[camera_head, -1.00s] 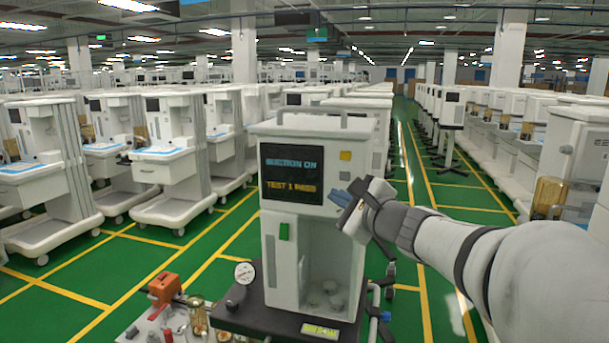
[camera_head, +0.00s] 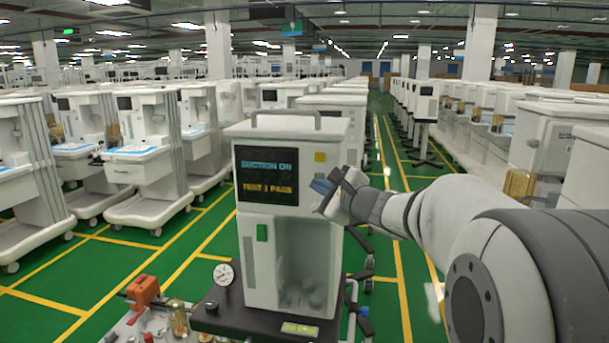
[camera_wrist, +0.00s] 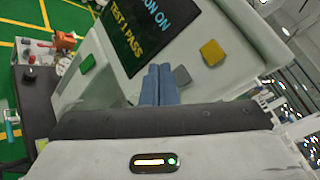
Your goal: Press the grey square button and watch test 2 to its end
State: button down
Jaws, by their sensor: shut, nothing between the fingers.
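The white suction unit (camera_head: 293,140) stands upright on a black base. Its dark screen (camera_head: 266,175) reads "SUCTION ON" in blue and "TEST 1 PASS" in yellow. The grey square button (camera_wrist: 182,76) shows in the wrist view, just right of my fingertips, below a yellow square button (camera_wrist: 212,52); in the head view my gripper seems to hide it. My gripper (camera_head: 318,186) is shut and empty, its blue fingers close together in front of the panel. The fingertips (camera_wrist: 160,70) are beside the grey button; I cannot tell whether they touch the panel.
A green switch (camera_head: 262,232) sits on the unit's front, left of its open bay. A gauge (camera_head: 223,274), an orange tool (camera_head: 143,291) and jars lie at the lower left. White carts (camera_head: 150,165) stand in rows on both sides of a green aisle.

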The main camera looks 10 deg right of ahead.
jog(key=shift+w+d, duration=0.3)
jog(key=shift+w, duration=0.45)
jog(key=shift+w+d+f, duration=0.1)
dwell(1.5)
jog(key=shift+w+d+b, duration=0.1)
jog(key=shift+w+b, duration=0.15)
jog(key=shift+b, duration=0.05)
jog(key=shift+w+d, duration=0.15)
jog(key=shift+w, duration=0.25)
dwell(0.6)
jog(key=shift+s+b, duration=0.15)
jog(key=shift+b, duration=0.2)
jog(key=shift+s+a+b, duration=0.3)
jog(key=shift+s+b, duration=0.1)
jog(key=shift+s, duration=0.25)
jog(key=shift+s+a+b, duration=0.35)
jog(key=shift+s, duration=0.4)
jog(key=shift+s+a+b, duration=0.3)
jog(key=shift+s+b, duration=0.05)
jog(key=shift+s, duration=0.45)
jog(key=shift+s+a+b, duration=0.35)
jog(key=shift+s, duration=0.4)
